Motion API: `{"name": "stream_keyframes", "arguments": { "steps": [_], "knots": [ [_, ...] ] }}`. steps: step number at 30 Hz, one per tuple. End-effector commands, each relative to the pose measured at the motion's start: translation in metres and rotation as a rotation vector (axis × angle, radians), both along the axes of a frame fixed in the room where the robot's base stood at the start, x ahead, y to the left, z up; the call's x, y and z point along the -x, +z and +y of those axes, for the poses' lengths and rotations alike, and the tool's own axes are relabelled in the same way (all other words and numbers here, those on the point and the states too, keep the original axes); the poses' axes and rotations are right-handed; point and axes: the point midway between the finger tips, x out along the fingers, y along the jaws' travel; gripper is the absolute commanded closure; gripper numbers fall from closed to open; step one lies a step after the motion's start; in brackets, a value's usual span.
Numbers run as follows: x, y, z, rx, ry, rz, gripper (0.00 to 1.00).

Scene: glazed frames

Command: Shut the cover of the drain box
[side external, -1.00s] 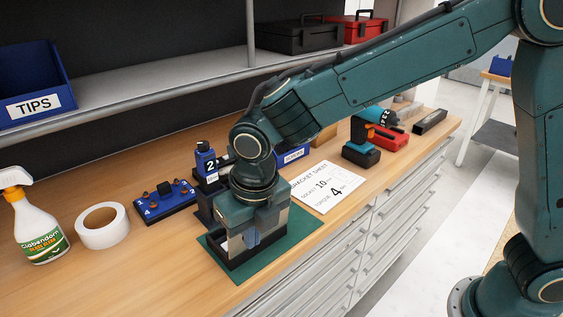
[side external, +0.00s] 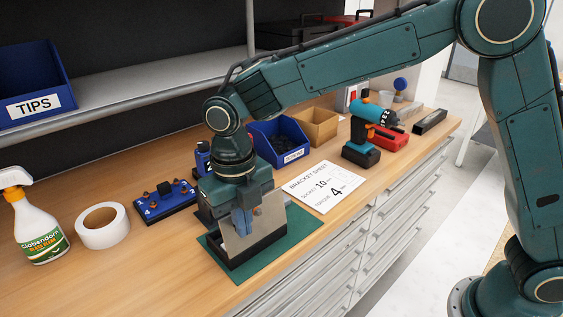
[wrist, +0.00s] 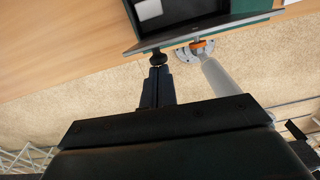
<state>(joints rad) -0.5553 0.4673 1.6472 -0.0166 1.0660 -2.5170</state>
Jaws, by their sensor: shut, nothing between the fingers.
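The drain box (side external: 270,243) is a dark open tray on a green mat (side external: 290,237) at the bench's front. Its cover (side external: 268,222), a pale grey panel in the side view, stands raised from the box. My gripper (side external: 243,228) overlaps the cover in the side view.
A blue socket rack (side external: 165,203), tape roll (side external: 101,226) and spray bottle (side external: 38,222) stand left. A blue bin (side external: 280,143) is behind my wrist. A bracket sheet (side external: 320,187) and cordless driver (side external: 366,135) lie right. The shelf (side external: 150,93) overhangs behind.

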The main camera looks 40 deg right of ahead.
Motion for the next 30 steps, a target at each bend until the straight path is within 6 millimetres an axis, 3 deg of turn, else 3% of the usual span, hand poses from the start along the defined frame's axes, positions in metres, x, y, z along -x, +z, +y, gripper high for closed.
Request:
{"name": "stream_keyframes", "arguments": {
  "steps": [12, 30],
  "knots": [
    [-0.009, 0.001, 0.0, 0.001, 0.0, 0.172, 1.0],
    [-0.03, 0.001, 0.0, 0.001, -0.002, 0.167, 1.0]
  ]
}}
